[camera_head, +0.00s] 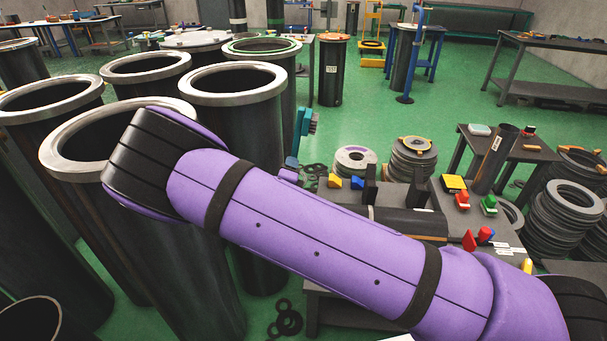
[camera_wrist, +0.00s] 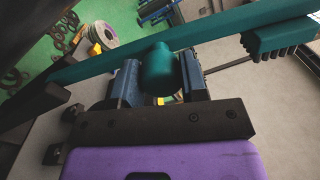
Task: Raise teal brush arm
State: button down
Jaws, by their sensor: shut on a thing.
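The teal brush arm (camera_wrist: 225,33) is a long bar that runs slantwise across the wrist view, with a dark-bristled brush head (camera_wrist: 282,38) at its right end. A rounded teal knob (camera_wrist: 158,72) stands out from the bar. My gripper (camera_wrist: 160,80) is shut on this knob, with a blue finger on either side of it. In the head view, part of the teal brush arm (camera_head: 299,134) shows upright behind my purple arm, with bristles facing right.
Several dark flanged cylinders (camera_head: 242,140) stand close at the left. A dark bench (camera_head: 443,212) with red, green and yellow parts is behind my arm at the right. Stacks of grey rings (camera_head: 566,215) stand at the far right. Green floor (camera_head: 440,105) is clear farther back.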

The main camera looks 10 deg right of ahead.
jog(key=shift+w+a+n, duration=0.25)
jog(key=shift+a+n, duration=0.3)
jog(key=shift+a, duration=0.15)
jog(key=shift+w+a+n, duration=0.2)
jog(key=shift+a+n, duration=0.3)
jog(key=shift+a, duration=0.25)
jog(key=shift+w+a+n, duration=0.25)
jog(key=shift+a+n, duration=0.3)
jog(key=shift+a, duration=0.25)
jog(key=c, duration=0.7)
grip_release()
jog(key=shift+o, duration=0.2)
jog(key=v, duration=1)
jog(key=shift+s, duration=0.4)
jog(key=shift+a+f, duration=0.1)
